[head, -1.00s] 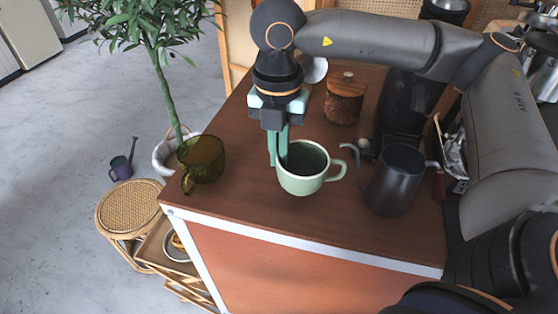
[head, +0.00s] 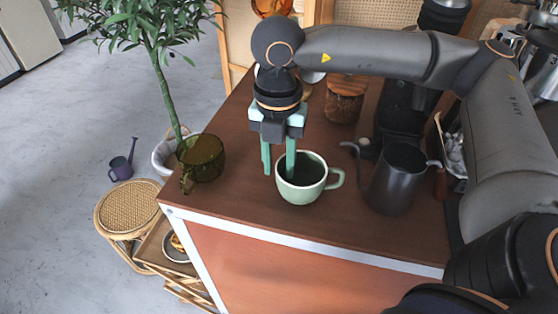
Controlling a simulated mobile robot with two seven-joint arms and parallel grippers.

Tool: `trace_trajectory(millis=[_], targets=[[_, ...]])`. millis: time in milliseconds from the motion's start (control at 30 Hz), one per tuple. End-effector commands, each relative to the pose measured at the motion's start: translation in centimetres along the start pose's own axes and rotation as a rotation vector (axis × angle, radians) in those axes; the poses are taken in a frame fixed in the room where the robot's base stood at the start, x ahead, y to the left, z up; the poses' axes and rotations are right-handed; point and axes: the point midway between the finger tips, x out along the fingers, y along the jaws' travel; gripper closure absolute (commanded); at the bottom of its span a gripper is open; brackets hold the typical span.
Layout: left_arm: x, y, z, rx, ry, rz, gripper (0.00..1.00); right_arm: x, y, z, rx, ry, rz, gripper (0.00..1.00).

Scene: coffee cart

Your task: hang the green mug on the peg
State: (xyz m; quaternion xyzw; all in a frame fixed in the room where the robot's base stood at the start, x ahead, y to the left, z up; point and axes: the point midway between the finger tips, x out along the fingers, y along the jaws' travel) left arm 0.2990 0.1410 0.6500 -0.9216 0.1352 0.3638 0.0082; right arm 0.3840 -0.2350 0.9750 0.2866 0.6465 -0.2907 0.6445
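The green mug (head: 312,193) stands upright on the brown cart top (head: 245,205), near its front edge, with its handle to the right. My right gripper (head: 278,174) points down at the mug's left rim. Its two green fingers are spread apart, one outside the mug on the left and one reaching into the mug's mouth. The inner fingertip is partly hidden by the mug wall. My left gripper is not in view. I cannot make out the peg.
A dark olive glass mug (head: 203,158) stands at the cart's left edge. A dark grey kettle (head: 394,182) is close to the right of the green mug's handle. A wooden-lidded jar (head: 345,98) stands behind. A plant (head: 160,85) and rattan stool (head: 128,208) are on the floor at left.

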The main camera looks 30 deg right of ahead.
Motion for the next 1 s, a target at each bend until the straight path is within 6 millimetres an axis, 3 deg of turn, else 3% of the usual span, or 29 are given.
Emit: trace_trajectory(millis=[200,700,1000], targets=[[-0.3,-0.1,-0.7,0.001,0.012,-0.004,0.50,-0.4,0.1,0.0,0.000,-0.002,0.003,0.66],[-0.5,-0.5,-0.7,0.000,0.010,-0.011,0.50,-10.8,0.1,-1.0,0.000,0.000,0.003,0.66],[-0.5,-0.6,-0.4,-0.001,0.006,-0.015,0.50,-12.4,0.0,-1.0,0.000,0.000,0.000,0.66]])
